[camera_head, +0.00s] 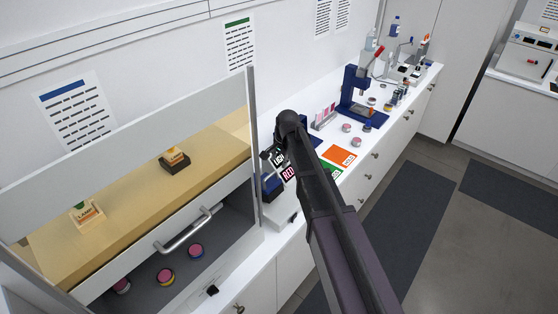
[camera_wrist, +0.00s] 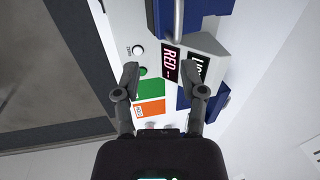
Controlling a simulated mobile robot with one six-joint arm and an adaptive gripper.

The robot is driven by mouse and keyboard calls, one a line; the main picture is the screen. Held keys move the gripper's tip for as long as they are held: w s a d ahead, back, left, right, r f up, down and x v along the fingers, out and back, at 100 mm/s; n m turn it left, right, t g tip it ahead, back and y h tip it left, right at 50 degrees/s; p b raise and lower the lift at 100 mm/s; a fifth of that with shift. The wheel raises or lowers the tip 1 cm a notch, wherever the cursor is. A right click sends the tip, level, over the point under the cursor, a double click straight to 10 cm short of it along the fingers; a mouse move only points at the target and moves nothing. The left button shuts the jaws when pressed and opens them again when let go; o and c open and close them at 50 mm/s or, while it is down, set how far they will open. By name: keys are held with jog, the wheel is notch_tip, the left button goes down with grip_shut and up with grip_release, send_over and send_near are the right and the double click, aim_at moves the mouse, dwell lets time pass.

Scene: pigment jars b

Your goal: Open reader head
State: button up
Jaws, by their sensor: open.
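The reader (camera_head: 281,215) is a grey and blue device on the white counter, partly hidden behind my arm in the head view. Its blue part (camera_head: 271,187) shows left of my arm, and two small dark displays show lettering, one reading RED (camera_head: 289,174). In the wrist view the blue reader head (camera_wrist: 205,10) is at the top, with a grey bar (camera_wrist: 178,20) across it. The RED display (camera_wrist: 169,63) lies between my fingertips in the picture. My gripper (camera_wrist: 160,72) is open and empty, above the device. I cannot tell whether it touches anything.
Green (camera_wrist: 150,89) and orange (camera_head: 339,156) cards lie beside the reader. A blue press (camera_head: 352,92) with a red handle and several jars stand farther along the counter. A hood with a raised glass sash (camera_head: 130,140) and metal handle (camera_head: 188,231) stands close at left.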

jog(key=c, duration=0.7)
jog(key=shift+s+f+m, duration=0.1)
jog(key=shift+f+m, duration=0.05)
jog(key=shift+m, duration=0.15)
grip_shut()
jog(key=s+d+f+m+t+y+b, duration=0.1)
jog(key=d+f+m+b, duration=0.1)
jog(key=m, duration=0.7)
jog(key=s+d+f+m+y+b, duration=0.1)
jog(key=f+m+b, duration=0.2)
jog(key=m+b, duration=0.2)
jog(key=m, duration=0.3)
jog(key=shift+d+f+m+t, duration=0.15)
jog(key=shift+d+m+t, duration=0.25)
